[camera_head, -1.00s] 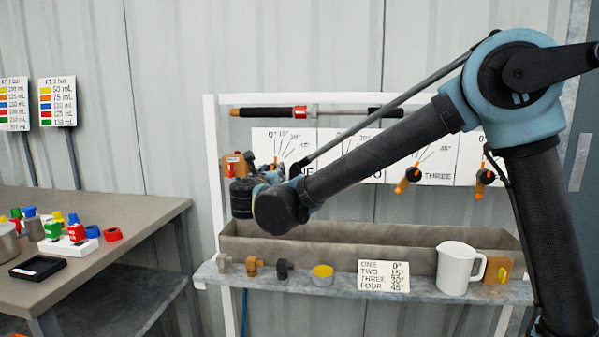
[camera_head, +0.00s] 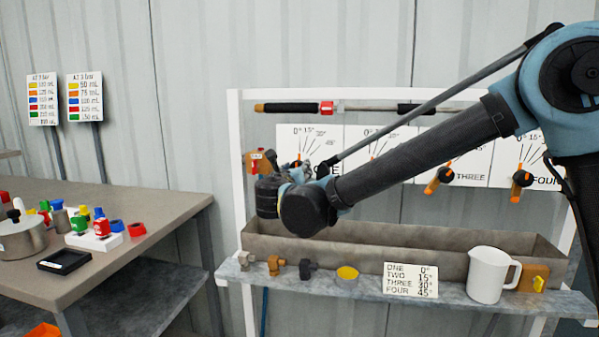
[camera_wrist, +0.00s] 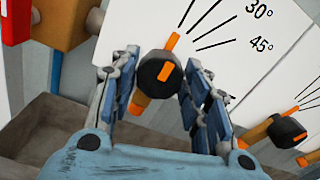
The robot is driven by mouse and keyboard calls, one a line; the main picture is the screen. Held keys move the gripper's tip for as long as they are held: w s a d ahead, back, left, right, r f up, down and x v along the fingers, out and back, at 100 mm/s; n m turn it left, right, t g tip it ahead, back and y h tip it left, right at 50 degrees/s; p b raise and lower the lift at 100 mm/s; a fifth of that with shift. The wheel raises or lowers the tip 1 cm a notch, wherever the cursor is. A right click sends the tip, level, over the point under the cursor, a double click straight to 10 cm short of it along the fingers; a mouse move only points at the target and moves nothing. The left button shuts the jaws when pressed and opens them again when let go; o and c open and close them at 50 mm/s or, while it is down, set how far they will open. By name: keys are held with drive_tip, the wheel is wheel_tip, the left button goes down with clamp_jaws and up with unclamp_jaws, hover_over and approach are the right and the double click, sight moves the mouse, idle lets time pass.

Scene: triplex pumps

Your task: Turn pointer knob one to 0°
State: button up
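Pointer knob one (camera_wrist: 158,72) is a round black knob with an orange pointer bar, on a white panel (camera_head: 287,137) marked with angle lines. In the wrist view its thin orange tip points up and slightly right, near the leftmost visible line and left of the 30° and 45° labels. The thick orange end points down-left. My gripper (camera_wrist: 160,95) is open, with one finger on each side of the knob. Gaps show between the fingers and the knob; contact at the left finger is hard to tell. In the head view my gripper (camera_head: 297,172) mostly hides knob one.
Knob three (camera_head: 445,175) and knob four (camera_head: 521,179) are to the right. A red-and-orange block (camera_head: 258,162) is close left. Below are a trough (camera_head: 400,255) and a shelf with a card (camera_head: 410,282) listing ONE 0°, and a white pitcher (camera_head: 492,275). A workbench (camera_head: 160,215) stands left.

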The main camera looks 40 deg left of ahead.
drive_tip(key=shift+o, duration=0.2)
drive_tip(key=shift+s, duration=0.15)
drive_tip(key=v, duration=1.1)
drive_tip(key=shift+s+d, duration=0.15)
drive_tip(key=shift+s, duration=0.15)
